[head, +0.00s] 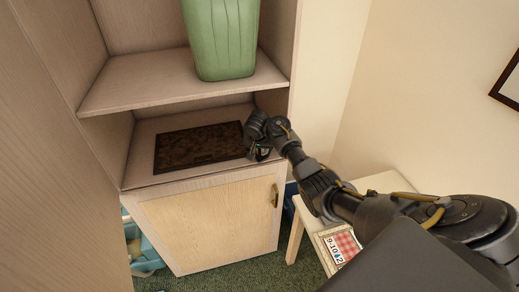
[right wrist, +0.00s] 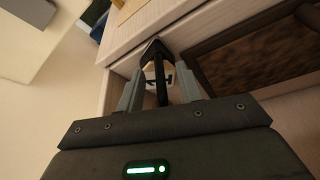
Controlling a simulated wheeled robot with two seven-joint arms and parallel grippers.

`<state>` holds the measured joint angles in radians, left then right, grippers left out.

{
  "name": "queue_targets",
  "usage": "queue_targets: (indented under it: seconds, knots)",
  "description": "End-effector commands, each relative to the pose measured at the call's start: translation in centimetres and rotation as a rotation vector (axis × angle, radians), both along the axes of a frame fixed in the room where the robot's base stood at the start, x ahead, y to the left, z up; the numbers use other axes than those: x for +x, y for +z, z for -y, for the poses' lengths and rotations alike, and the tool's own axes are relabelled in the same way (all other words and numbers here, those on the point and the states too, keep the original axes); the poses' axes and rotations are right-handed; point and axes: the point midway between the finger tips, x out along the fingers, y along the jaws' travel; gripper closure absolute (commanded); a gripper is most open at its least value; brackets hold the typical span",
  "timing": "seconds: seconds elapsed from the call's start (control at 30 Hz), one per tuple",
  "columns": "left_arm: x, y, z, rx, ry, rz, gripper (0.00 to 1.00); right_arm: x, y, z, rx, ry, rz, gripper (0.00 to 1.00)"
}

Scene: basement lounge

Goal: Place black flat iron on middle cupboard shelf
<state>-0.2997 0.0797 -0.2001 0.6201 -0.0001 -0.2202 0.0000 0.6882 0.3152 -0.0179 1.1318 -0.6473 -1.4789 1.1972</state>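The black flat iron (right wrist: 155,52) shows between the fingertips of my right gripper (right wrist: 160,85) in the right wrist view. The fingers stand a little apart with the iron's dark body between them, and it appears held there; part of it is hidden. In the head view my right gripper (head: 260,153) is at the front right edge of the middle cupboard shelf (head: 145,150), beside a dark brown mat or tray. The iron is small and hard to make out there. My left gripper is not in view.
The brown mat or tray (head: 200,146) covers much of the middle shelf. A green bin (head: 222,40) stands on the upper shelf (head: 150,82). The cupboard door (head: 215,225) below is shut. A small light table (head: 385,183) stands at right.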

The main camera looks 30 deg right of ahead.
Motion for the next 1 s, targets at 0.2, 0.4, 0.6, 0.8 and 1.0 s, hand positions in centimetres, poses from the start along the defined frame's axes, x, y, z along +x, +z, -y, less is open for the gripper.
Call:
queue_targets:
  seconds: [0.2,0.4,0.6,0.8,1.0]
  knots:
    - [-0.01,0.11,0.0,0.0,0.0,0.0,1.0,0.14,-0.57,0.18,0.0,0.0,0.0,0.64]
    - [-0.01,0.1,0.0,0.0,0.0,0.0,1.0,0.14,-0.56,0.16,0.0,0.0,0.0,0.64]
    - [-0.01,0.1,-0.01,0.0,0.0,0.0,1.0,0.14,-0.55,0.15,0.0,0.0,0.0,0.9]
    - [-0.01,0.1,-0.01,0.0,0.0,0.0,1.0,0.13,-0.54,0.16,0.0,0.0,0.0,1.0]
    - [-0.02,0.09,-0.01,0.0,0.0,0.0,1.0,0.14,-0.55,0.18,0.0,0.0,0.0,1.0]
